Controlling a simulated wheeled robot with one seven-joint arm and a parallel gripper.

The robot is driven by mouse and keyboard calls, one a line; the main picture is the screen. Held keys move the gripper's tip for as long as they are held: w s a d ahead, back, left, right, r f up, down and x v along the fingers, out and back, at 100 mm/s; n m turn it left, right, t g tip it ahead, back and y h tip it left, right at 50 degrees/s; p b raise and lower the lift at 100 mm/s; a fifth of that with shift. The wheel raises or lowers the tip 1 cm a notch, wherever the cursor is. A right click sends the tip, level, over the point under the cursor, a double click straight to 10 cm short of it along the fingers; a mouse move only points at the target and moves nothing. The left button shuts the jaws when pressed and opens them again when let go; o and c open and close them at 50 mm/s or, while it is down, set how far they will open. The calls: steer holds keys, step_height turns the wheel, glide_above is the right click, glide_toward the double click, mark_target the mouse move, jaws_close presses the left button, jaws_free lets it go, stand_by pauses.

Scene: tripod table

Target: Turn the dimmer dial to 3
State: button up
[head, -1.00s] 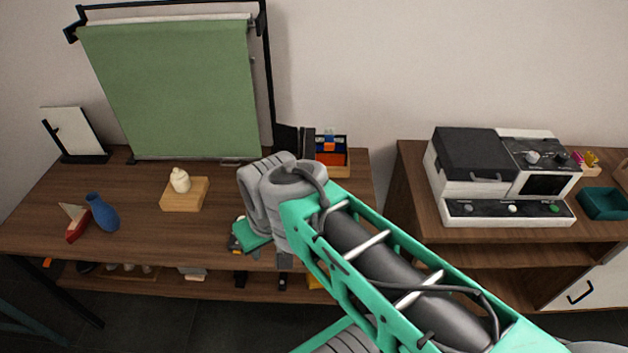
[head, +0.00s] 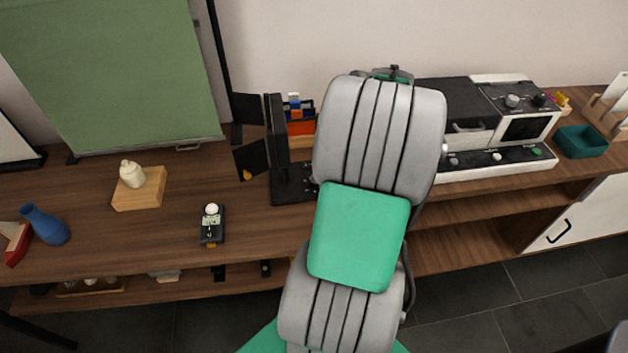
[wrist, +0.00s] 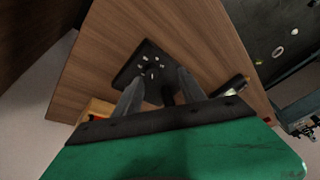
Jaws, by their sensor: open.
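A black studio lamp (head: 275,135) with open flaps stands on the wooden table in the head view, left of my arm. Its flat black base (head: 290,187) bears small pale marks, and my arm partly covers its right side. In the wrist view the base (wrist: 128,77) shows a ring of white marks around what looks like the dimmer dial (wrist: 150,68). The number it points to is too small to read. My gripper (wrist: 160,77) is open, its two grey fingers spread in front of the base with nothing between them. In the head view my arm hides the gripper.
A light meter (head: 212,225) with a white dome lies left of the lamp. A figurine on a wooden block (head: 139,190) and a blue vase (head: 45,224) stand further left. A green backdrop (head: 110,75) is behind. A white-and-black machine (head: 500,160) sits at right.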

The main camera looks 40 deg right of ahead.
steer(key=d+n, duration=0.1)
steer(key=n, duration=0.1)
steer(key=w+n, duration=0.1)
steer(key=shift+w+d+n+t, duration=0.1)
steer(key=shift+d+n+t, duration=0.2)
steer(key=shift+d+n, duration=0.1)
steer(key=x, duration=0.7)
steer(key=shift+a, duration=0.2)
steer(key=shift+c, duration=0.6)
jaws_close()
